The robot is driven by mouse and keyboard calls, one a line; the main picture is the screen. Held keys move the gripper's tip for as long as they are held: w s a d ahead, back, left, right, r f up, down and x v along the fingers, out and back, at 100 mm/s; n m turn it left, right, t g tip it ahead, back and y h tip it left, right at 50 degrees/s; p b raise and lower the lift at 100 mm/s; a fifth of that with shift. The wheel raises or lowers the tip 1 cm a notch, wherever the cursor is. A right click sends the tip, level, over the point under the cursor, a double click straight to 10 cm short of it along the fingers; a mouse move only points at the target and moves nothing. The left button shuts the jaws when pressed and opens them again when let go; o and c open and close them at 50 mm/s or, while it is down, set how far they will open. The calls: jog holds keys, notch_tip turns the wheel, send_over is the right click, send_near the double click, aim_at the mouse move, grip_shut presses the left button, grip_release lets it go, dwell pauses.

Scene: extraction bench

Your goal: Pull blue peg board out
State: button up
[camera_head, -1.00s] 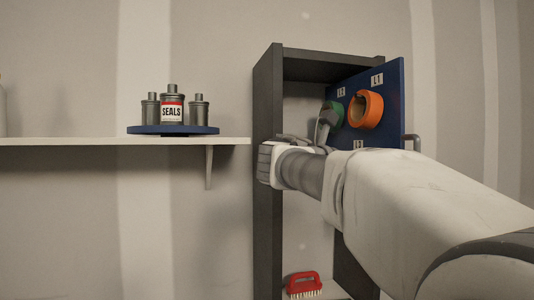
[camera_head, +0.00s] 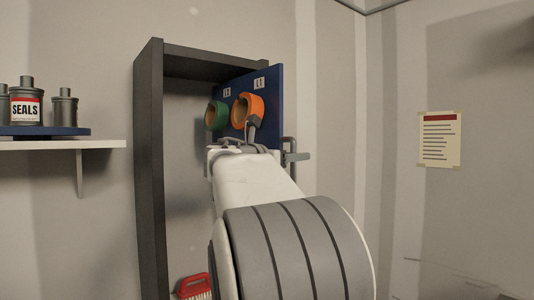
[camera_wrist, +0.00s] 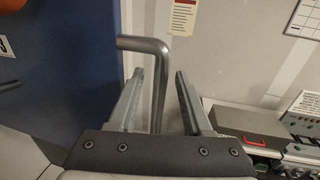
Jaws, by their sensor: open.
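The blue peg board (camera_head: 272,90) stands upright in a tall dark cabinet frame, jutting out past its right side. It carries an orange ring (camera_head: 252,104) and a green ring (camera_head: 216,114) under white labels. In the wrist view the board (camera_wrist: 70,70) fills the left side, and its bent grey metal handle (camera_wrist: 150,45) sticks out to the right and turns down. My gripper (camera_wrist: 159,76) is open, with a finger on each side of the handle's downward bar. The left finger is close to the bar; I cannot tell whether they touch. In the head view my arm hides the board's lower part.
The cabinet frame's left post (camera_head: 150,170) stands beside my arm. A red brush (camera_head: 194,287) lies at its bottom. A white shelf (camera_head: 100,144) with grey canisters is at left. A notice (camera_head: 439,139) hangs on the right wall. The wrist view shows a grey box (camera_wrist: 248,122) lower right.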

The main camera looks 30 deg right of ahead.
jog(key=shift+x, duration=1.55)
jog(key=shift+c, duration=0.2)
grip_shut()
